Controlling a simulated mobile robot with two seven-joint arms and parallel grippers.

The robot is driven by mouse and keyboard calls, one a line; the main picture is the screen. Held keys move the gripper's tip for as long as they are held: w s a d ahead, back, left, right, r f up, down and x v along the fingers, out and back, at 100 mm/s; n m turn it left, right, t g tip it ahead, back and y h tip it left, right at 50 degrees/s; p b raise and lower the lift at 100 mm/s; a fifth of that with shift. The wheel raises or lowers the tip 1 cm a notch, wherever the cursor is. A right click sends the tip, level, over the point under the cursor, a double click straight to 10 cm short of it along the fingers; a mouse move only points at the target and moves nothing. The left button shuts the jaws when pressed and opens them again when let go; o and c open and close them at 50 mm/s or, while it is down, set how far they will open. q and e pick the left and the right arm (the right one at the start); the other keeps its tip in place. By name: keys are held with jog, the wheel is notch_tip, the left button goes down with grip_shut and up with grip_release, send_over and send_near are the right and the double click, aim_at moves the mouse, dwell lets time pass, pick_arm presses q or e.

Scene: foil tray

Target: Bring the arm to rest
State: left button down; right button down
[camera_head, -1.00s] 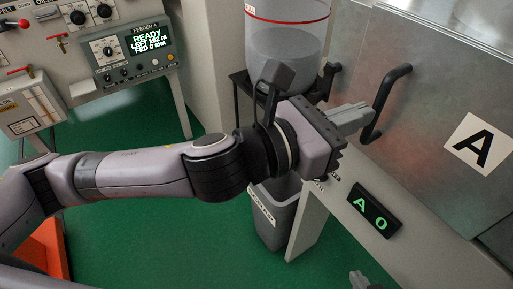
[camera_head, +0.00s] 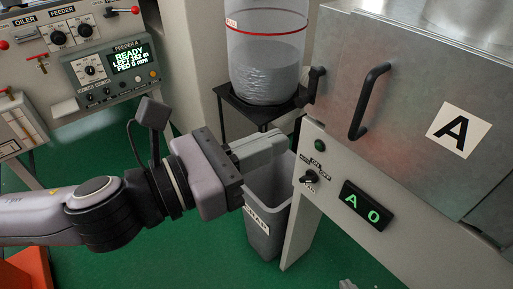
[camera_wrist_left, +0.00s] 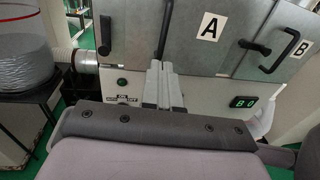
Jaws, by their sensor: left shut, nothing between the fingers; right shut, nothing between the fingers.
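My left arm comes in from the left in the head view. Its gripper (camera_head: 280,142) is shut and empty, its grey fingers over the grey waste bin (camera_head: 262,185) and apart from the door A handle (camera_head: 365,100). In the left wrist view its fingers (camera_wrist_left: 157,68) lie together, pointing at the machine front below door A (camera_wrist_left: 210,50). Only a small grey tip of my right gripper (camera_head: 347,284) shows at the bottom edge of the head view.
A clear drum (camera_head: 265,65) stands on a black stand behind the gripper. Left is the feeder panel (camera_head: 115,70) reading READY. Green floor (camera_head: 200,262) is open below.

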pick_arm(q)
jog(key=shift+s+a, duration=0.35)
jog(key=shift+a, duration=0.2)
jog(key=w+a+f+n+t+y+p, duration=0.1)
jog(key=w+a+f+n+t+y, duration=0.15)
jog(key=f+n, duration=0.8)
jog(key=w+a+f+n+t+y+p, duration=0.1)
jog(key=w+a+f+n+t+y, duration=0.2)
jog(key=n, duration=1.4)
jog(key=s+a+f+n+g+y, duration=0.1)
jog(key=s+a+f+n+y, duration=0.1)
jog(key=f+n, duration=0.4)
jog(key=s+a+f+n+g+y, duration=0.2)
jog(key=s+a+f+n+y, duration=0.1)
jog(key=s+a+f+n, duration=0.2)
jog(key=s+a+f+n+g+y+p, duration=0.1)
jog(key=s+a+f+n+y, duration=0.1)
jog(key=s+a+f+n, duration=0.2)
jog(key=a+f+n, duration=0.3)
jog(key=f, duration=0.4)
jog(key=shift+g, duration=0.35)
jog(key=shift+y, duration=0.25)
